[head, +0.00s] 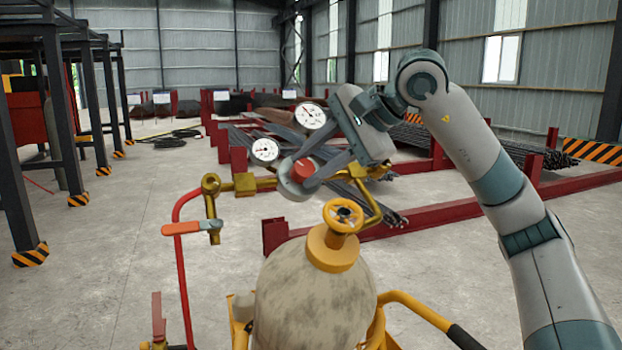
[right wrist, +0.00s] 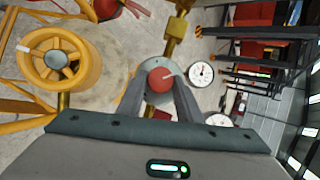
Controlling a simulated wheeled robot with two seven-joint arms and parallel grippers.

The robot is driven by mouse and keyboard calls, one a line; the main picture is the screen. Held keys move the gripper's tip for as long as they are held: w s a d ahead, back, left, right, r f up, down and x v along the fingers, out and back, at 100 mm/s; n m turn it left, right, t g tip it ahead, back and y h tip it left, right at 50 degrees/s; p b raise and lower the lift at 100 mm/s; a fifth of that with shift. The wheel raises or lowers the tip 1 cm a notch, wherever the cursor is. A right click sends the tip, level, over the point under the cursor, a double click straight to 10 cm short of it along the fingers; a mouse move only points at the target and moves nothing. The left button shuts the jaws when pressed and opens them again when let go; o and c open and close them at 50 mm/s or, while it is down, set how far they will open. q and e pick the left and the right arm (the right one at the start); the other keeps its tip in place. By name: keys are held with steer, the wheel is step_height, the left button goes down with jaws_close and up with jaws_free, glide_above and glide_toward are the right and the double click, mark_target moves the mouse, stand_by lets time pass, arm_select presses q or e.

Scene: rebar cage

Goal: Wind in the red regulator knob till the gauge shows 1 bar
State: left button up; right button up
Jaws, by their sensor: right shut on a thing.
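The red regulator knob (head: 304,169) sits on the regulator body above the gas cylinder (head: 315,305). My right gripper (head: 305,172) is shut on the knob, with one finger on each side of it. In the right wrist view the knob (right wrist: 160,79) shows between the fingertips, with a pale mark on its face. Two round white gauges stand by the regulator: the left gauge (head: 265,150) and the upper right gauge (head: 310,116). The right wrist view shows one gauge fully (right wrist: 202,74) and another partly hidden by my gripper. Their readings are too small to tell. My left gripper is out of view.
A yellow valve handwheel (head: 343,216) tops the cylinder, close under my right gripper. A brass fitting with an orange lever (head: 182,228) and a red hose (head: 180,275) stand to the left.

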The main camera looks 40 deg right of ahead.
steer(key=shift+f+m+t+b, duration=0.2)
steer(key=shift+m+t+b, duration=0.1)
steer(key=shift+m+b, duration=0.45)
steer(key=shift+m+t, duration=0.3)
steer(key=shift+m, duration=0.15)
steer(key=m+t+b, duration=0.1)
steer(key=m+b, duration=0.1)
steer(key=m+t+h+b, duration=0.1)
steer(key=m+b, duration=0.1)
steer(key=m, duration=0.1)
steer(key=shift+s+a+f, duration=0.1)
steer(key=shift+s, duration=0.1)
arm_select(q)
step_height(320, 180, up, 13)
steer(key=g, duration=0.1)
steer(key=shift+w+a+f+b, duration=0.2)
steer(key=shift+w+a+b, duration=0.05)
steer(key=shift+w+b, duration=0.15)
arm_select(e)
steer(key=shift+m+t, duration=0.4)
steer(key=shift+m, duration=0.2)
steer(key=o, duration=1)
steer(key=shift+s, duration=0.15)
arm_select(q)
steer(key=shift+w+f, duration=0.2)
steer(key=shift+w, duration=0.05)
arm_select(e)
steer(key=shift+r+v, duration=0.2)
steer(key=shift+v, duration=8.4)
